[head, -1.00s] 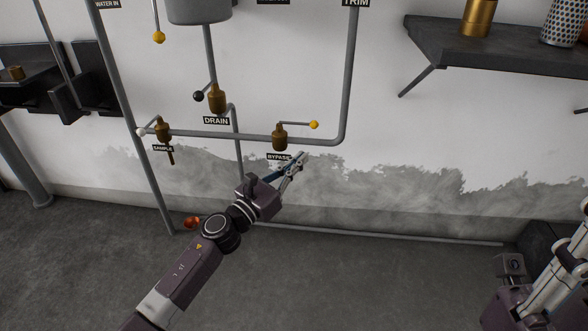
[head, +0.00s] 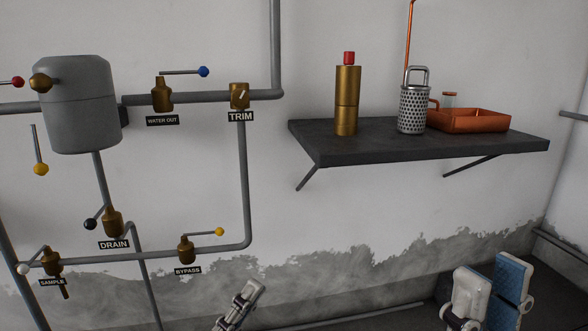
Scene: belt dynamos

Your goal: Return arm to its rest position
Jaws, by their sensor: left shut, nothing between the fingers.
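My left gripper (head: 244,303) shows at the bottom edge, left of centre. Its fingers are together with nothing between them, pointing up and right. It is below and right of the bypass valve (head: 186,250), apart from it and the pipes. The rest of my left arm is out of view. My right gripper (head: 494,290) is at the lower right. Its two fingers, with white and blue pads, stand apart and nothing shows between them. Its arm is cut off by the bottom edge.
A dark wall shelf (head: 400,145) juts out at the right, bearing a brass flask (head: 346,100), a perforated metal container (head: 413,110) and an orange tray (head: 475,121). A grey tank (head: 78,105), pipes and several valves line the left wall. Bare wall lies between shelf and grippers.

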